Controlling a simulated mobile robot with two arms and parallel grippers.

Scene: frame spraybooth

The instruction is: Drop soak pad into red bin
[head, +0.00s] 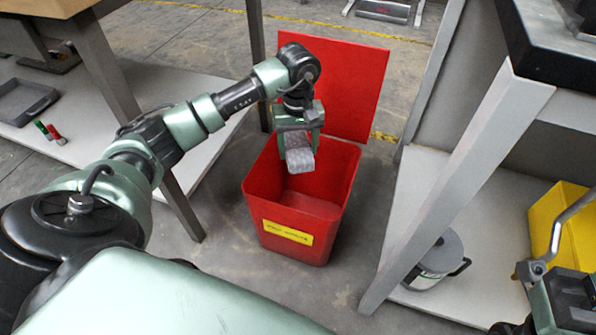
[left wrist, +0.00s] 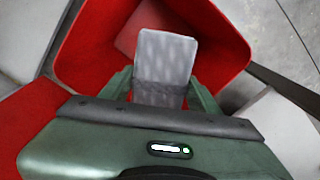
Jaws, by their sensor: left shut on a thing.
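The soak pad (head: 299,158) is a grey, quilted-looking strip. My left gripper (head: 298,134) is shut on it from above and holds it over the open mouth of the red bin (head: 277,217). In the left wrist view the pad (left wrist: 161,62) sits between the two green fingers (left wrist: 160,90), with the red bin (left wrist: 222,40) around and below it. The bin stands on the floor, its red lid (head: 345,85) raised at the back and a yellow label on its front. At the bottom right, a green and black part, seemingly my right gripper, is cut off by the frame.
Benches with low shelves flank the bin. The left shelf holds a dark tray (head: 22,102) and small red and green items. On the right shelf stand a lidded grey pot (head: 435,262) and a yellow container (head: 548,215). Grey floor lies in front of the bin.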

